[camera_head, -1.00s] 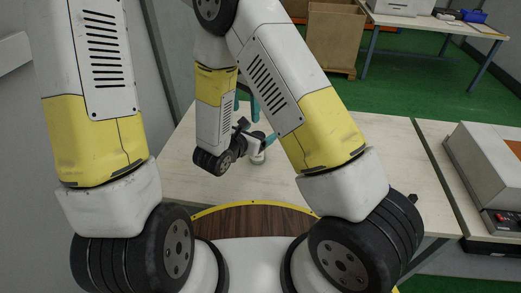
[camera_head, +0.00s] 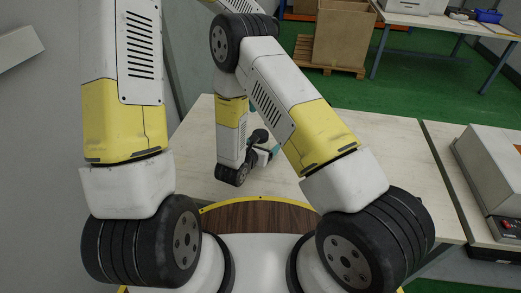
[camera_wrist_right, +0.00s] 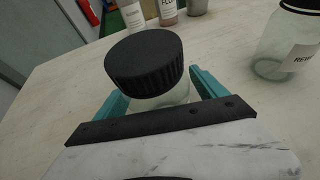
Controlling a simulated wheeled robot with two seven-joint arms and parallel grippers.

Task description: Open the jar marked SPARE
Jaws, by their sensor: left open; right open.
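In the right wrist view, a glass jar (camera_wrist_right: 168,101) with a wide ribbed black lid (camera_wrist_right: 145,60) stands between the teal fingers of my right gripper (camera_wrist_right: 160,92). The fingers are open, one on each side of the jar below the lid. Whether they touch the glass cannot be told. No label shows on this jar, so I cannot read whether it is the one marked SPARE.
The pale table (camera_head: 405,170) is largely bare. In the right wrist view, another black-lidded jar (camera_wrist_right: 285,48) with a partly cut-off label stands at right. A bottle (camera_wrist_right: 168,10) and a white container (camera_wrist_right: 133,15) stand behind. A grey box-shaped machine (camera_head: 490,165) is at the right.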

